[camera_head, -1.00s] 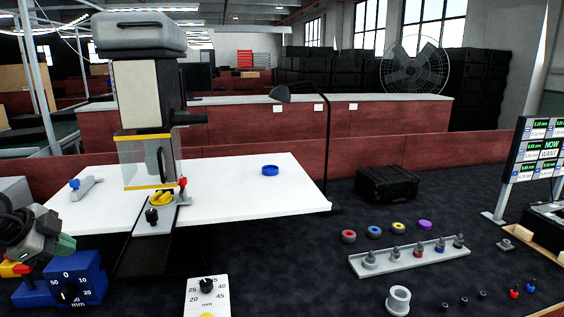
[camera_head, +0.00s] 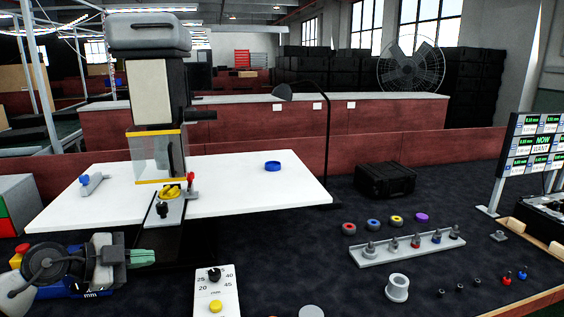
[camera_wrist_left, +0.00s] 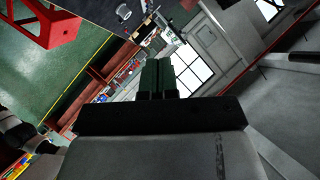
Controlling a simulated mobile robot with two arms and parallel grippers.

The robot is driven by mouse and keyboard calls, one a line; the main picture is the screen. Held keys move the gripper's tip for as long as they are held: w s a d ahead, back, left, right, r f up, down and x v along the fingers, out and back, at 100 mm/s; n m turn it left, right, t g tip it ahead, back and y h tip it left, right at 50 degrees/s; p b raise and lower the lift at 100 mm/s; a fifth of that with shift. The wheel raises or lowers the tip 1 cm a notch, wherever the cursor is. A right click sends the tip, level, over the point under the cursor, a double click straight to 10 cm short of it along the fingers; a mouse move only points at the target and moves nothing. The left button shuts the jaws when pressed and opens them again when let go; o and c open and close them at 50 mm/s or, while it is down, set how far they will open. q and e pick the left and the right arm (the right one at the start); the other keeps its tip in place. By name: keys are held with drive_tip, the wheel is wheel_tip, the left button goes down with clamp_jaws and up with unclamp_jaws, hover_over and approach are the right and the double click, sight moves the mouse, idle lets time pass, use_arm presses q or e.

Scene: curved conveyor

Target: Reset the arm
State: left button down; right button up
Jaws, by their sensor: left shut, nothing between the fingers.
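My left gripper (camera_head: 141,257) comes in at the lower left of the head view, over the blue box with a dial and the front of the dark table. Its green fingers point right and are closed together with nothing between them. In the left wrist view the green fingers (camera_wrist_left: 157,76) also lie side by side, with windows and floor far beyond them. The arm partly hides the blue box (camera_head: 98,289). My right gripper does not show in either view.
A press-like machine (camera_head: 152,92) stands on a white board (camera_head: 245,190). A control box (camera_head: 215,293) stands in front. A grey rack (camera_head: 408,248) with pegs, colored rings, a white cylinder (camera_head: 397,288) and a black case (camera_head: 385,180) are to the right. A display panel (camera_head: 534,143) stands at far right.

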use_arm(q)
drive_tip(key=s+d+f+n+t, duration=0.1)
drive_tip(key=s+d+n+t, duration=0.2)
drive_tip(key=d+n+t, duration=0.6)
drive_tip(key=s+a+f+n+g+y, duration=0.45)
drive_tip(key=s+f+n+y, duration=0.45)
drive_tip(key=f+y, duration=0.4)
drive_tip(key=s+d+f+g+h, duration=0.1)
drive_tip(key=s+f+g, duration=0.25)
drive_tip(key=s, duration=0.35)
drive_tip(key=s+d+f+m+g+h, duration=0.1)
drive_tip(key=s+f+g, duration=0.25)
drive_tip(key=s, duration=0.25)
drive_tip(key=s+d+f+g+h, duration=0.1)
drive_tip(key=s+f+g, duration=0.25)
drive_tip(key=s, duration=0.35)
wheel_tip(320, 180, down, 23)
drive_tip(key=s+a+f+g, duration=0.1)
drive_tip(key=s+a+f, duration=0.2)
drive_tip(key=s+f, duration=1.3)
wheel_tip(320, 180, down, 3)
drive_tip(key=shift+s+r+m+g+y+p, duration=0.2)
drive_tip(key=shift+s+m+g+y+p, duration=0.1)
drive_tip(key=shift+m+g+p, duration=0.15)
drive_tip(key=shift+a, duration=0.1)
